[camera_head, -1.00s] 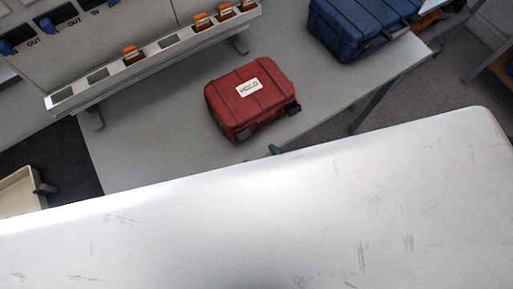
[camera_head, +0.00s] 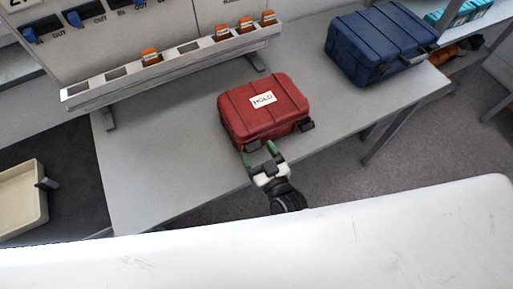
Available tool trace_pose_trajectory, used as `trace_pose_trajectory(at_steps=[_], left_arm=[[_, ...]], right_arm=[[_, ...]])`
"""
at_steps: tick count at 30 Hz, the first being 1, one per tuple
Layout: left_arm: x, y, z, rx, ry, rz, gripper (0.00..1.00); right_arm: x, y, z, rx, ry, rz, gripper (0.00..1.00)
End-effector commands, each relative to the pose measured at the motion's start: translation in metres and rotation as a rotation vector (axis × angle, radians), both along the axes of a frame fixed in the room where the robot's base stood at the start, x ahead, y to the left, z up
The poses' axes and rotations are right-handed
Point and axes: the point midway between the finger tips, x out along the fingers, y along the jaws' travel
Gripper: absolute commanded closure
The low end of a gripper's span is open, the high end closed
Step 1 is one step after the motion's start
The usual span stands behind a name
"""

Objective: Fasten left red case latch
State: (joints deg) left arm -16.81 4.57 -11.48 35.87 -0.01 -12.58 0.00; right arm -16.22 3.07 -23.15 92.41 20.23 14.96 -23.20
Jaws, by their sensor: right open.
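The red case (camera_head: 272,118) lies closed on the grey table, with a white HOLD label (camera_head: 263,99) on its lid. Its left latch (camera_head: 252,146) is a dark tab low on the front side. Its right latch (camera_head: 307,126) is a similar dark tab. My right gripper (camera_head: 258,153) has green fingertips and is open at the case's front edge, around or just in front of the left latch. I cannot tell whether the fingers touch the latch. My left gripper is not in view.
A blue case (camera_head: 378,45) stands at the table's back right. A slotted rack (camera_head: 175,65) with several orange pieces runs along the back left. A beige bin (camera_head: 22,200) is at the far left. The grey table (camera_head: 165,150) is bare left of the red case.

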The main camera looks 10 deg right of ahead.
Motion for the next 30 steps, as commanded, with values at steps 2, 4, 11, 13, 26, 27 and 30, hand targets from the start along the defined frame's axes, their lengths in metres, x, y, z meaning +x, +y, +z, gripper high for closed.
trace_pose_trajectory(at_steps=[2,4,11,13,26,27,30], left_arm=[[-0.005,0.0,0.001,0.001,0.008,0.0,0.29],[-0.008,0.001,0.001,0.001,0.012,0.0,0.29],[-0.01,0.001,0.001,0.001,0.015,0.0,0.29],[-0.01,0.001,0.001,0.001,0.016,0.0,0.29],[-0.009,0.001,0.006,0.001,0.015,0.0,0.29],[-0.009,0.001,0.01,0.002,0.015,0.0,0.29],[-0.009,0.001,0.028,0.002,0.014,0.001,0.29]], right_arm=[[0.006,0.002,0.001,0.001,0.0,0.0,0.29],[0.009,0.003,0.0,0.001,0.0,0.0,0.29],[0.01,0.004,0.0,0.0,0.001,0.001,0.29],[0.01,0.004,0.0,0.0,0.001,0.0,0.32],[0.01,0.004,0.002,-0.003,0.01,0.0,0.78],[0.011,0.004,0.004,-0.006,0.019,0.001,0.78],[0.012,0.004,0.01,-0.02,0.06,0.0,0.78]])
